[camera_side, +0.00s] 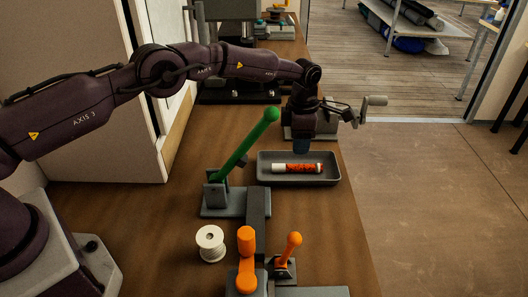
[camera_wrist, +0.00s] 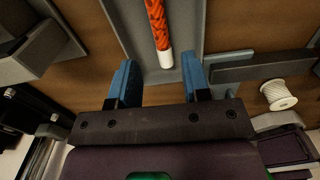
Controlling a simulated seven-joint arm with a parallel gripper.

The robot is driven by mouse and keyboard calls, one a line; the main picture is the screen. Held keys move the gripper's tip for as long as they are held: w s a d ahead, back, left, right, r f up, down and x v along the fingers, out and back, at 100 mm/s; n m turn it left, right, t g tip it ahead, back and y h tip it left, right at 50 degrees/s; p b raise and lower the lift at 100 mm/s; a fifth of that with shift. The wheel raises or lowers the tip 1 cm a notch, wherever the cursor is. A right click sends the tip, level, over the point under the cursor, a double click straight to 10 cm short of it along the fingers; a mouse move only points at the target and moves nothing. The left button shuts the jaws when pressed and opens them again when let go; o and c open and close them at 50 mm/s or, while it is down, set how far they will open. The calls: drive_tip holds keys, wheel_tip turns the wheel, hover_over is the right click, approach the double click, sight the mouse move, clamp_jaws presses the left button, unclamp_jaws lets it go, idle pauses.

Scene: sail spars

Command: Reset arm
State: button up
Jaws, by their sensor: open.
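My gripper (camera_side: 301,147) is over the back part of a grey tray (camera_side: 332,181), with its blue fingers pointing down. In the wrist view, my gripper (camera_wrist: 158,78) is open, its two blue fingers apart with nothing held between them. An orange patterned rod with white ends (camera_side: 297,168) lies in the tray, in front of the fingers in the side view. In the wrist view, the rod's white end (camera_wrist: 166,59) shows just beyond the gap between the fingertips. Whether the fingers touch the tray cannot be told.
A green lever (camera_side: 245,146) leans up to the right from a grey base, left of the tray. A white spool (camera_side: 210,243), an orange knob (camera_side: 247,241) and an orange lever (camera_side: 291,247) stand nearer. Bare wooden bench (camera_side: 320,225) lies before the tray.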

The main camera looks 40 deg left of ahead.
drive_tip(key=s+a+r+m+t, duration=0.1)
drive_tip(key=s+r+m, duration=0.3)
drive_tip(key=r, duration=0.4)
drive_tip(key=s+a+r+m+t, duration=0.1)
drive_tip(key=s+a+r+m, duration=0.2)
drive_tip(key=r, duration=0.6)
drive_tip(key=s+r+m+t, duration=0.1)
drive_tip(key=s+r+m, duration=0.35)
drive_tip(key=r, duration=0.35)
drive_tip(key=s+a+m+t, duration=0.1)
drive_tip(key=s+a+m, duration=0.1)
drive_tip(key=s+m, duration=0.5)
drive_tip(key=s+a+r+m+t, duration=0.1)
drive_tip(key=s+a+m, duration=0.2)
drive_tip(key=s+m, duration=0.5)
drive_tip(key=s, duration=1.2)
drive_tip(key=shift+r+t, duration=0.3)
drive_tip(key=shift+a, duration=0.1)
